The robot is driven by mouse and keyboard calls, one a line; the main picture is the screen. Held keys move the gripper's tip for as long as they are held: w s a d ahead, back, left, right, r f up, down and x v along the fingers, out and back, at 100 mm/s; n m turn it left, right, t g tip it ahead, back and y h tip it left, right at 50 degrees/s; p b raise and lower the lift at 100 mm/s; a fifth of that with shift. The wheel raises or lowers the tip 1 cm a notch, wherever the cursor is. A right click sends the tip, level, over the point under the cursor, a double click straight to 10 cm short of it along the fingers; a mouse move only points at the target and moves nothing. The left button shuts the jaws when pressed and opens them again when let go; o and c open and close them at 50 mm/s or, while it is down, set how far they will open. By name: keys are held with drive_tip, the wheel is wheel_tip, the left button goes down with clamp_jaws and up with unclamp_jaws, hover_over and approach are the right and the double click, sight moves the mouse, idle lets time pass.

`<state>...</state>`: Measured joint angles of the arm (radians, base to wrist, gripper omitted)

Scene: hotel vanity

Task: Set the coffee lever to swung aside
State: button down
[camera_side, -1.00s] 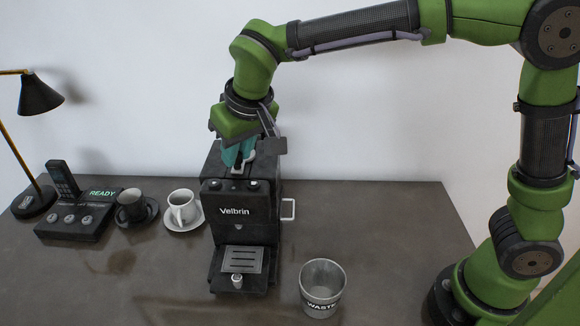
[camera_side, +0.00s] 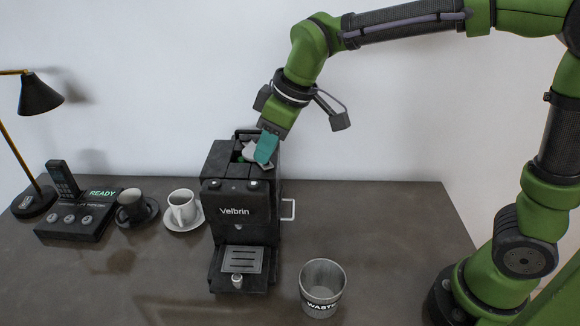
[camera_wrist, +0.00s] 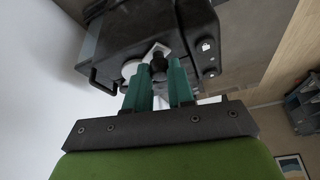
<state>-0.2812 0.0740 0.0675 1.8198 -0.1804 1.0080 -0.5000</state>
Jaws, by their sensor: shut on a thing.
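The black Velbrin coffee machine (camera_side: 240,213) stands on the dark counter. Its light metal lever (camera_side: 250,151) shows on top, partly hidden by my fingers. My gripper (camera_side: 264,152) reaches down from the upper right, tilted, with its teal fingers at the right of the machine's top. In the wrist view my gripper (camera_wrist: 160,88) has the lever's dark knob (camera_wrist: 158,66) between its fingers, with the pale lever plate (camera_wrist: 157,50) just beyond. A small patch of green shows in the top opening beside the lever.
A waste cup (camera_side: 322,288) stands at the machine's front right. A white cup (camera_side: 182,207) and a dark cup (camera_side: 131,205) on saucers are at its left, by a phone base (camera_side: 76,218) and a lamp (camera_side: 40,95). The counter right of the machine is mostly clear.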

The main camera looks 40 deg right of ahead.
drive_tip(key=d+n+g+y, duration=0.1)
drive_tip(key=d+n, duration=0.3)
drive_tip(key=shift+d, duration=0.1)
drive_tip(key=shift+w+d+n+g+y, duration=0.15)
drive_tip(key=shift+w+d+n+g, duration=0.2)
drive_tip(key=shift+d+n, duration=0.45)
drive_tip(key=shift+w+d+n+g+y, duration=0.25)
drive_tip(key=shift+d+n, duration=0.2)
drive_tip(key=shift+n, duration=0.55)
drive_tip(key=shift+w+d+n+g+y, duration=0.1)
drive_tip(key=shift+w+d+n+g, duration=0.25)
drive_tip(key=shift+d+n, duration=0.45)
drive_tip(key=shift+a+r, duration=0.1)
drive_tip(key=c, duration=1)
unclamp_jaws()
drive_tip(key=v, duration=1.6)
drive_tip(key=shift+w+r, duration=0.1)
drive_tip(key=shift+r, duration=0.25)
